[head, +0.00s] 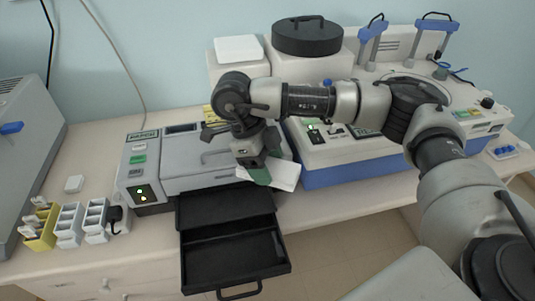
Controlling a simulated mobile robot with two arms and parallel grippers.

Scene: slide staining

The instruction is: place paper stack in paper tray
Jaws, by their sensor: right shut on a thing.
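The paper stack (287,174) is a white sheet-like block, tilted, held above and to the right of the rear of the paper tray. My right gripper (259,176) is shut on the paper stack near its left side; the fingers and wrist hide part of it. The paper tray (236,287) is a black, open drawer pulled out from the front of the grey machine (160,165), and it looks empty. My left gripper is not in view.
A blue and white machine (345,175) stands right of the grey one. Slide racks (70,225) and a yellow holder (40,228) stand at the left. A round black lid (307,38) sits at the back. The tray juts past the bench's front edge.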

